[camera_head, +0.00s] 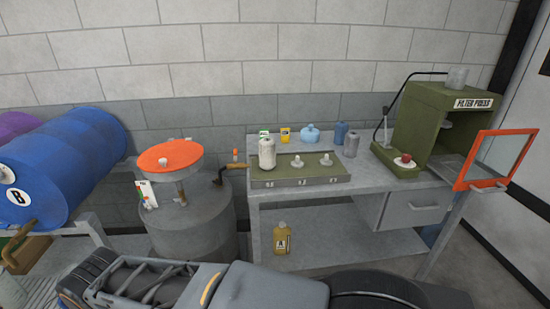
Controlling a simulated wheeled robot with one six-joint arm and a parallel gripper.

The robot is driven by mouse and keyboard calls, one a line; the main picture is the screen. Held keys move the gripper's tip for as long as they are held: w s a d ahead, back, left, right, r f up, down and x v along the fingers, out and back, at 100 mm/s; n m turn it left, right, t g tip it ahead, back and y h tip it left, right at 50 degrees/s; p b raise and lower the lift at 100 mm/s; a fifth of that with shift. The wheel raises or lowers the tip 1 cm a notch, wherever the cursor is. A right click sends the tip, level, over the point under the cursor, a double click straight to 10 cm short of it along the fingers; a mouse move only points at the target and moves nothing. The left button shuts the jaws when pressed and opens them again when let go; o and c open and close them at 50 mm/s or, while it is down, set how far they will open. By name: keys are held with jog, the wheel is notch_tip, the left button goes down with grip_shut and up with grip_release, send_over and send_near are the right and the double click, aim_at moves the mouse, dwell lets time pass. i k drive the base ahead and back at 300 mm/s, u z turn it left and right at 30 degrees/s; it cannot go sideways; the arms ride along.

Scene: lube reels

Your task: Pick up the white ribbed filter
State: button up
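A white cylinder (267,154), apparently the white ribbed filter, stands upright at the left end of a green tray (300,180) on the grey workbench. The ribs are too small to make out. Two small pale posts or fittings stand on the same tray, to the right of the cylinder. My grey arm (255,288) lies across the bottom of the view, well in front of the bench. I cannot make out my gripper's fingers, and nothing touches the cylinder.
A green filter press (433,115) with an open orange-framed door (497,158) stands at right. Small bottles, including a blue one (341,133), stand behind the tray. An orange-topped drum (190,228) and blue barrel (72,160) are at left. A yellow bottle (282,239) is below.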

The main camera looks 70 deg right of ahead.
aim_at(266, 163)
jog(key=z, duration=1.05)
jog(key=i, duration=0.95)
jog(key=z, duration=1)
